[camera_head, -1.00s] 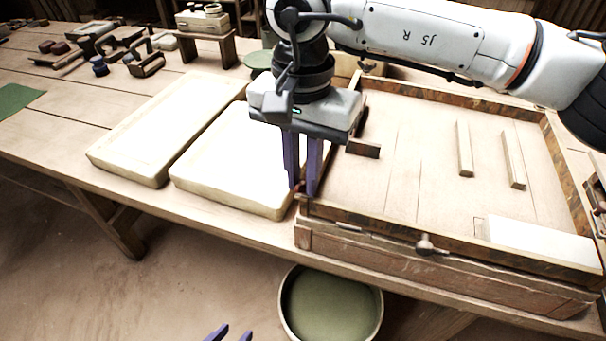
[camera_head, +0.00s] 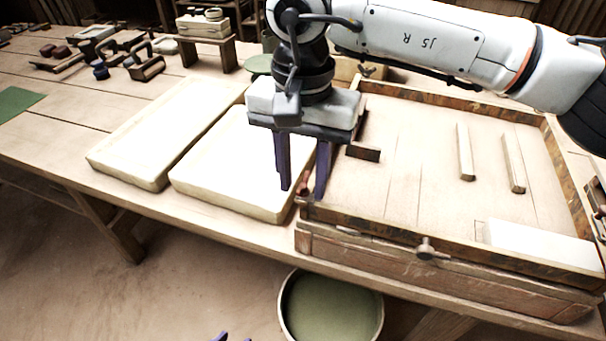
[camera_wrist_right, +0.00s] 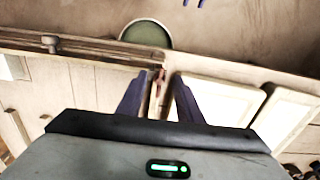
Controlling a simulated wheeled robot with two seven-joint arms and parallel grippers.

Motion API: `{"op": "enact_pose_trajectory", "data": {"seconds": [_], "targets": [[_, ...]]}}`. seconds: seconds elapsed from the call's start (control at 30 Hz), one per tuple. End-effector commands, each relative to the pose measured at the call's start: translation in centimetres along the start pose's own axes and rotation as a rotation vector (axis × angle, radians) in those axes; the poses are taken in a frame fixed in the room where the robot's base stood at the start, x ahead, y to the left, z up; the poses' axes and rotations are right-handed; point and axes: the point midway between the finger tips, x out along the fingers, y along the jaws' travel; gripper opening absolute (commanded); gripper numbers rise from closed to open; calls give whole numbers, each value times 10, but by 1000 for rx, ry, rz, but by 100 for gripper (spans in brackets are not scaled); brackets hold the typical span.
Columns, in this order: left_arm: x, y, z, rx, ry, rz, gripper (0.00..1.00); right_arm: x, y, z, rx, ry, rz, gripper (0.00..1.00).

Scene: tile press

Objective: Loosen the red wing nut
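The red wing nut (camera_head: 304,187) is a small reddish piece at the near left corner of the wooden press frame (camera_head: 372,222). My right gripper (camera_head: 303,192) points down over that corner with its purple fingers spread, one on each side of the nut. In the right wrist view the nut (camera_wrist_right: 160,76) shows between the two fingers (camera_wrist_right: 158,100), with a gap on both sides. Only the purple fingertips of my left gripper (camera_head: 232,338) show at the bottom edge, apart from each other.
Two pale slabs (camera_head: 235,165) lie left of the frame. A dark block (camera_head: 363,153), two wooden strips (camera_head: 465,150) and a white block (camera_head: 540,243) lie inside it. A knob (camera_head: 425,248) sticks out of its front. A round green-bottomed tub (camera_head: 330,305) stands below the table edge.

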Motion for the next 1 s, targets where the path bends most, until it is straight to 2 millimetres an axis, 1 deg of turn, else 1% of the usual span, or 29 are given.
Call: {"op": "enact_pose_trajectory", "data": {"seconds": [0.17, 0.27, 0.37, 0.6, 0.7, 0.83, 1.0], "targets": [[1, 0, -2, 1, 4, -1, 34, 1, 0, 0, 0, -1, 1, 33], [1, -1, -4, 2, 7, -1, 34, -4, 0, 0, 1, 0, 0, 33], [1, -1, -6, 2, 11, -2, 34, -16, 0, 0, 1, 3, 0, 33], [0, -1, -8, 3, 12, -2, 34, -65, 0, 0, 2, 2, -1, 33], [-1, -1, -9, 2, 12, -2, 34, -82, 0, 0, 1, 1, 0, 33], [-1, 0, -9, 1, 11, -2, 34, -96, 0, 0, 0, 1, 1, 33], [-2, 0, -7, 0, 7, -2, 34, -103, 0, 0, 0, 0, 1, 33]]}}
